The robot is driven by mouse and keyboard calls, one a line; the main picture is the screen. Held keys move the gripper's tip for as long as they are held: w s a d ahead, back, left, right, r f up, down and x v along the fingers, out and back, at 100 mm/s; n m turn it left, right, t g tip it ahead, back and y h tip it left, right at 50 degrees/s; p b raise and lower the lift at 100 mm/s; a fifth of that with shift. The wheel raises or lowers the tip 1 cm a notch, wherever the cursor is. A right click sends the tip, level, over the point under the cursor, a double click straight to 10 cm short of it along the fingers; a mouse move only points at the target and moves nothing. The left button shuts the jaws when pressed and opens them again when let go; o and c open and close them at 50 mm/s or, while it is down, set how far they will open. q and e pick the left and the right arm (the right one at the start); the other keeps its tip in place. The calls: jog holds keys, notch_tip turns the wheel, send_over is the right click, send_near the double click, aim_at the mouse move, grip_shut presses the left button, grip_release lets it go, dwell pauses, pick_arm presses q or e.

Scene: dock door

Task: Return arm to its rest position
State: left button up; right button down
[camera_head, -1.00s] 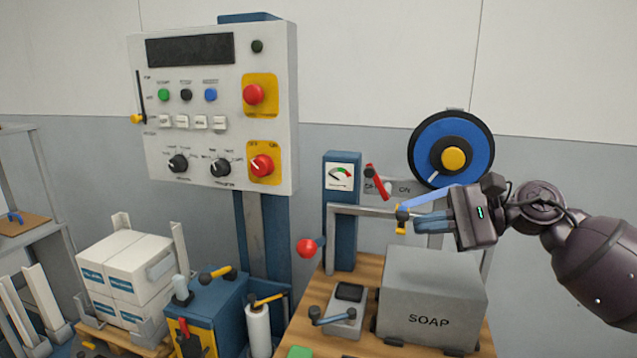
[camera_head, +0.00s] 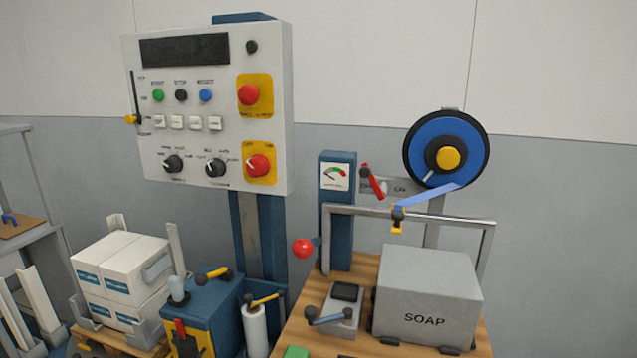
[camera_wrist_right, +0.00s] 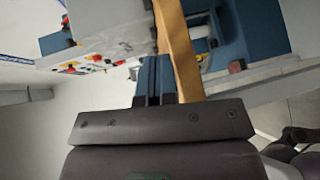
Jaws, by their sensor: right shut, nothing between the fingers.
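My right gripper (camera_wrist_right: 155,80) shows in the right wrist view. Its blue fingers are together with nothing between them. Past the fingers are a wooden edge (camera_wrist_right: 178,50) and, at the upper left, a pale panel with red and yellow controls (camera_wrist_right: 95,62), seen at a steep tilt. In the head view neither of my arms is visible. The head view shows the workbench with the grey SOAP box (camera_head: 428,300), the blue tape reel (camera_head: 446,150) and the metal frame (camera_head: 450,218) over the box, with nothing of mine in front of them.
The control panel (camera_head: 215,110) stands on a blue column at centre left. A red lever (camera_head: 373,181) and a red ball knob (camera_head: 303,249) stick out near the gauge post (camera_head: 337,215). White boxes (camera_head: 122,280) sit on a pallet at left. The right side is clear.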

jog(key=s+d+f+m+g+h, duration=0.35)
jog(key=s+f+m, duration=0.25)
jog(key=s, duration=0.3)
jog(key=s+d+f+m+g+h, duration=0.2)
jog(key=s+d+f+m, duration=0.3)
jog(key=s+m, duration=0.3)
pick_arm(q)
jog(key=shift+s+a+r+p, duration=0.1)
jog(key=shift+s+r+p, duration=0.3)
jog(key=shift+p, duration=0.35)
pick_arm(e)
jog(key=a+f+m+t, duration=0.2)
jog(key=a+m, duration=0.5)
jog(key=a, duration=1.1)
jog(key=shift+f+m, duration=0.3)
jog(key=shift+f, duration=0.3)
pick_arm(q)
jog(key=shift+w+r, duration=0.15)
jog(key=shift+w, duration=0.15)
pick_arm(e)
jog(key=shift+s+h, duration=0.1)
jog(key=shift+h, duration=0.15)
